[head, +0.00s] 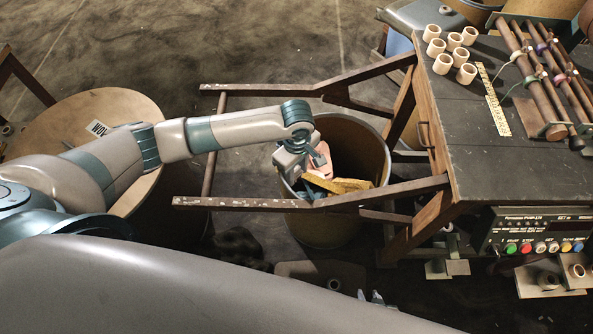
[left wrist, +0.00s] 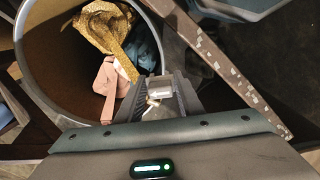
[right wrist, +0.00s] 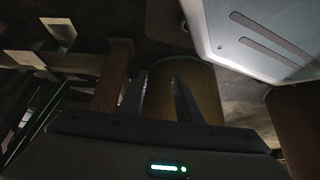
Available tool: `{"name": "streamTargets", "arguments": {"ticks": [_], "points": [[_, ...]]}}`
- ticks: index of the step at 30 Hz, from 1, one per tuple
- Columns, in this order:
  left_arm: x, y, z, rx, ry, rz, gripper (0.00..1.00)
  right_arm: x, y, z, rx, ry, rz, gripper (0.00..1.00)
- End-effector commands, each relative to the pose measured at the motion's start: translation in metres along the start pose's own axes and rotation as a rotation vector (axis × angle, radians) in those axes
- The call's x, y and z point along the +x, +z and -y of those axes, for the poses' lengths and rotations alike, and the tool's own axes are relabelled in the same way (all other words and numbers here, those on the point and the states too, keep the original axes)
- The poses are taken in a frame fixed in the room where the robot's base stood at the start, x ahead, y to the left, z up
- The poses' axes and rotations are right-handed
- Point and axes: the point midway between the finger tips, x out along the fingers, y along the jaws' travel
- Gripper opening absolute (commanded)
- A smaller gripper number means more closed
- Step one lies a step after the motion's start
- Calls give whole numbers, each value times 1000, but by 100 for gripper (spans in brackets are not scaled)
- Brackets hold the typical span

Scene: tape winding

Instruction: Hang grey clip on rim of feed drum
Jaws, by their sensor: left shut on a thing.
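The feed drum (head: 377,150) is a brown open bin with a grey rim, standing on the floor with scrap inside. In the left wrist view its rim (left wrist: 168,45) runs down towards my left fingers. My left gripper (head: 314,160) is over the drum's left side. In the left wrist view my left gripper (left wrist: 162,92) is shut on a small pale grey piece, the grey clip (left wrist: 160,86). Whether the clip touches the rim cannot be told. My right gripper (head: 371,297) is low at the bottom of the head view. Its fingers (right wrist: 160,95) are apart and empty.
Gold, pink and blue scrap (head: 350,185) lies in the drum. Two wooden rails (head: 290,203) of a bench frame flank it. The dark bench top (head: 470,130) at right bears several pale rings (head: 456,41) and rods. A round wooden disc (head: 95,105) is at left.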

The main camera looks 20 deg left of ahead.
Motion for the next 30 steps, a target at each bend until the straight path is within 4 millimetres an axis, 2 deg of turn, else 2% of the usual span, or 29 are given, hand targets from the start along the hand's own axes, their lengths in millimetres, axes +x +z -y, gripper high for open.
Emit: {"name": "streamTargets", "arguments": {"ticks": [3,23,30], "points": [[10,0,0,0,1,0,12,6,-8,-1,3,2,-8,31],[38,0,0,0,0,-1,12,6,41,-32,22,34,258,31],[46,0,0,0,1,-1,12,-6,24,-32,23,35,277,31]]}}
